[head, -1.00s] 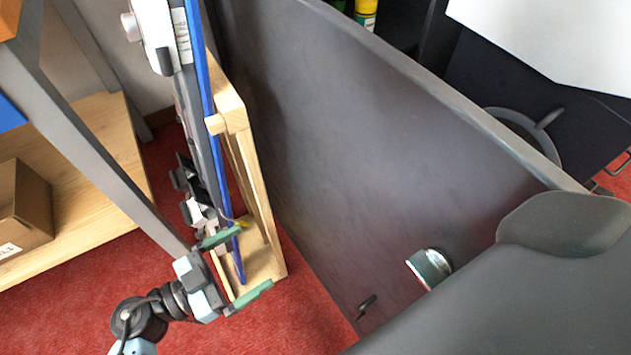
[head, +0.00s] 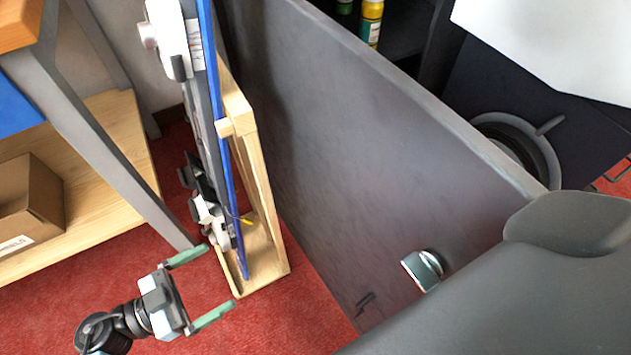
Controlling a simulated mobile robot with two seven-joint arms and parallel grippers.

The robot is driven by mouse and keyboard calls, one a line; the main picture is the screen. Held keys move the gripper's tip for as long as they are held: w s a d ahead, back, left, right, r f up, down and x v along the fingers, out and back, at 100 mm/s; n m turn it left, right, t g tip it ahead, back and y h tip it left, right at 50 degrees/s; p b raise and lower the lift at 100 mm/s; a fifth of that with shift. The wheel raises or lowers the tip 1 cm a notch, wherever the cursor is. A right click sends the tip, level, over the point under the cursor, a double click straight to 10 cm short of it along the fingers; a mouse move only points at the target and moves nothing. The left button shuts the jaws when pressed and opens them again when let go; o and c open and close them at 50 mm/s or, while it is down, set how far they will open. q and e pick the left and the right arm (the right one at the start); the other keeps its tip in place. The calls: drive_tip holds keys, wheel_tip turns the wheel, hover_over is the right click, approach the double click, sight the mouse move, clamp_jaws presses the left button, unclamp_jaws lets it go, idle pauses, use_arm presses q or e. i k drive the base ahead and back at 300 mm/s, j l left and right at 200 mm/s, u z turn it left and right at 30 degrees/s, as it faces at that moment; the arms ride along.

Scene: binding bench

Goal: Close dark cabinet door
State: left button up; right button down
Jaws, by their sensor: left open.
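The dark cabinet door (head: 370,150) stands open in the head view, a large dark grey panel running from upper left to lower right. My right gripper is not in view.
The wooden frame (head: 262,200) and a blue-edged board (head: 215,120) stand upright beside the door. A wooden shelf (head: 95,150) with a cardboard box (head: 30,200) is at left. Bottles (head: 371,20) show behind the door's top edge. Red carpet (head: 300,325) is clear at the bottom.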

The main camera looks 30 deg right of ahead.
sight(367, 168)
drive_tip(key=j, duration=1.5)
drive_tip(key=k, duration=0.05)
